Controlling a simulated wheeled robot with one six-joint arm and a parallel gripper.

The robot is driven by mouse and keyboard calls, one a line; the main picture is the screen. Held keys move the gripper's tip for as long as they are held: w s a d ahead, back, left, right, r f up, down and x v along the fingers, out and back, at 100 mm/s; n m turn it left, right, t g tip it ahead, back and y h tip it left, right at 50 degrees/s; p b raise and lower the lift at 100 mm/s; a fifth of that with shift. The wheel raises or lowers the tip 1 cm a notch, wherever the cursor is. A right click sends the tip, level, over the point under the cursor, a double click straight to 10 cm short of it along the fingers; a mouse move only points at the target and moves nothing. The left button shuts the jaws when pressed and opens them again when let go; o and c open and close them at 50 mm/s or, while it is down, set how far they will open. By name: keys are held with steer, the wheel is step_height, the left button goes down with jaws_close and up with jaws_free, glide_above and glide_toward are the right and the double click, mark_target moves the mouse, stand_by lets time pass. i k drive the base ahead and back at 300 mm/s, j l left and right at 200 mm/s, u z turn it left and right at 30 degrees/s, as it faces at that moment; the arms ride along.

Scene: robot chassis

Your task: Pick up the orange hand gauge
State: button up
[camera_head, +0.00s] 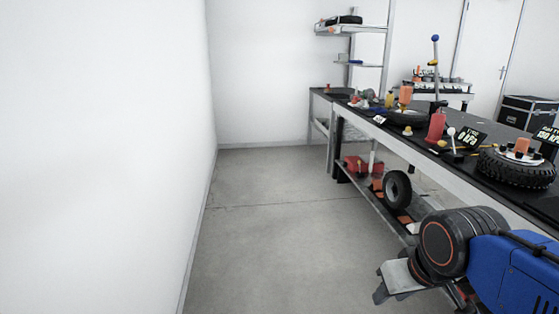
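Several orange items are in view, too small to tell which is the hand gauge. One orange block-shaped item (405,95) stands on the black bench top (455,158) towards its far part. Another orange item (522,146) sits on the tyre lying flat (517,168) at the right. My gripper (381,296) is at the bottom, left of my blue arm and low beside the bench. It is partly seen, and its fingers are not clear enough to show whether it is open or shut. I see nothing held in it.
A red bottle-like item (436,127), two displays, one a black display (471,137), and a lever with a blue knob (435,39) crowd the bench. A tyre (397,190) stands on the lower shelf. The grey floor (265,235) between the white wall and bench is clear.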

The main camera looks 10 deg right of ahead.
mark_target(405, 92)
steer(key=i+z, duration=0.1)
steer(key=i, duration=0.45)
steer(key=i+j+z, duration=0.1)
steer(key=i, duration=0.45)
steer(key=i+j+z, duration=0.15)
steer(key=i, duration=0.4)
